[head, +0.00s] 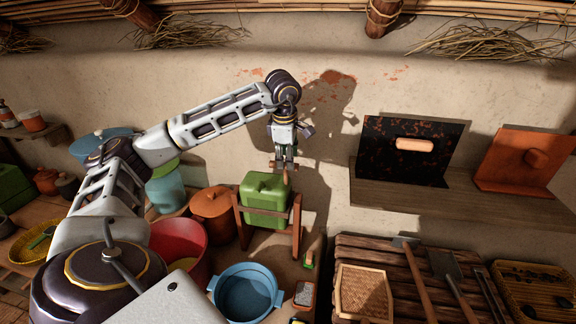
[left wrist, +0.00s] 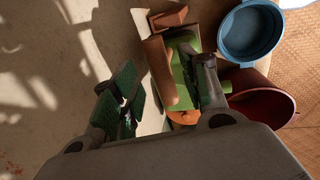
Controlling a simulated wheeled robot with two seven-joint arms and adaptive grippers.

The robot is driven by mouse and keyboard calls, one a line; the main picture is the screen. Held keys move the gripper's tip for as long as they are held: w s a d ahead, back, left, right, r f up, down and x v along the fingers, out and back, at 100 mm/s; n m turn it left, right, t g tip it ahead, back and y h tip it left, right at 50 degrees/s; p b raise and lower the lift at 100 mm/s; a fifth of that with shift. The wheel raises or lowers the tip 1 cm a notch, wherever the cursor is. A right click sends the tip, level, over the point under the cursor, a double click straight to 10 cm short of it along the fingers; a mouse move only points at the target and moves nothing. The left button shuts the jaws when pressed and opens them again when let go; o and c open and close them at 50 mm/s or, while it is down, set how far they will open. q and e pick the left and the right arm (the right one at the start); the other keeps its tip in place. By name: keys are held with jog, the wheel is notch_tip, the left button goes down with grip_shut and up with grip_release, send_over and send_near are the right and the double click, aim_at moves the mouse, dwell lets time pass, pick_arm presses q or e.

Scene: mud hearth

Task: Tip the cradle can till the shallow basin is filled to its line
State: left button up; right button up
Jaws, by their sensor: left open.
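The green can (head: 262,204) sits in a wooden cradle frame (head: 297,228) near the wall and looks upright. In the left wrist view the can (left wrist: 183,72) shows between wooden cradle parts (left wrist: 158,62), partly hidden by a finger. A blue two-handled basin (head: 228,272) stands in front of the cradle, below the can. It also shows in the left wrist view (left wrist: 234,48). I cannot make out a fill line in it. My left gripper (head: 285,164) is above the can's back right, fingers pointing down, open and empty. My right gripper is not in view.
A red tub (head: 170,232) and a brown lidded pot (head: 212,208) stand left of the cradle. A slatted wooden rack (head: 395,262) with a woven mat and tools lies to the right. A wall shelf (head: 430,200) holds leaning boards.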

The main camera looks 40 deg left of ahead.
pick_arm(q)
jog(key=shift+p+x, duration=0.35)
jog(key=shift+x, duration=2.05)
jog(key=shift+c, duration=0.2)
grip_shut()
